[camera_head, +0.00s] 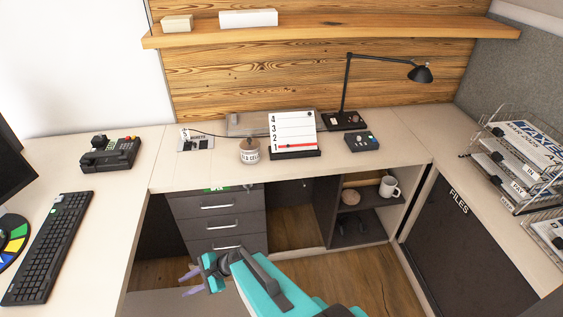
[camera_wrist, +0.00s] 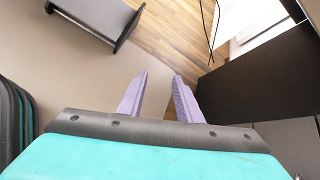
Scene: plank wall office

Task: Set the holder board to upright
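The likely holder board is a white panel (camera_head: 293,131) numbered 4 to 1 down its left side, with a red strip low on it. It stands on a black base (camera_head: 296,154) on the back counter and seems to lean back a little; the exact angle is hard to tell. My gripper (camera_head: 183,286) is low in front of the drawers, well below and left of the board. In the wrist view its two purple fingers (camera_wrist: 161,76) are apart with nothing between them. The board is not recognisable in the wrist view.
A lidded pot (camera_head: 249,152) stands left of the board. A black desk lamp (camera_head: 345,120) and a button box (camera_head: 361,141) stand to its right. A wooden shelf (camera_head: 340,35) overhangs behind. The drawer unit (camera_head: 217,222) is below.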

